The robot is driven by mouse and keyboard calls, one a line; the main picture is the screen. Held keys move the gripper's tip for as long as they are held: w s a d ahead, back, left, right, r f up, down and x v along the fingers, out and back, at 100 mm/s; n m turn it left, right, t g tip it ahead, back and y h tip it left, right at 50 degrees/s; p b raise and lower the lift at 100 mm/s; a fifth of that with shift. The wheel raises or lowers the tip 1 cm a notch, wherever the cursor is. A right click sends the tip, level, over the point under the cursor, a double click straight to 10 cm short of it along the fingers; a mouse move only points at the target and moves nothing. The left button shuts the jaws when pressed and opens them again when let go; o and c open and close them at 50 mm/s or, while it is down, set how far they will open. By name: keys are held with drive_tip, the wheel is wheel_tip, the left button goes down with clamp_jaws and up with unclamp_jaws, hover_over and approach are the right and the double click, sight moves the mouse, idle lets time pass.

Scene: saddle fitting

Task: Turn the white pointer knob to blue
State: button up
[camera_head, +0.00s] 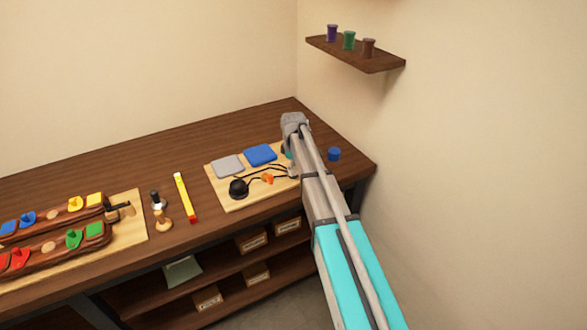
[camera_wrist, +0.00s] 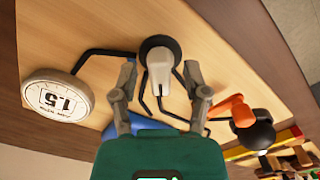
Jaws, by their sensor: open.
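The white pointer knob (camera_wrist: 158,72) sits on a round dark base on the light wooden board, near the top middle of the wrist view. Its white pointer extends down the picture toward my gripper's body. My gripper (camera_wrist: 159,76) is open, with one finger on each side of the knob and visible gaps between. A blue thing (camera_wrist: 150,124) shows partly behind the gripper's body. In the head view my gripper (camera_head: 291,160) is over the board's right end, and my arm hides the knob there. A blue pad (camera_head: 260,154) lies left of it.
On the board (camera_head: 222,201) are a grey pad (camera_head: 228,166), a black ball-like knob (camera_head: 238,188), an orange piece (camera_head: 267,179) and dark bent rods. A blue cup (camera_head: 334,154) stands at right.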

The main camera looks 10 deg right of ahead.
clamp_jaws()
drive_tip(key=shift+m, duration=0.4)
drive_tip(key=m, duration=0.3)
drive_tip(key=shift+m, duration=0.3)
drive_tip(key=m, duration=0.3)
drive_tip(key=shift+m, duration=0.3)
drive_tip(key=m, duration=0.4)
drive_tip(key=shift+m, duration=2)
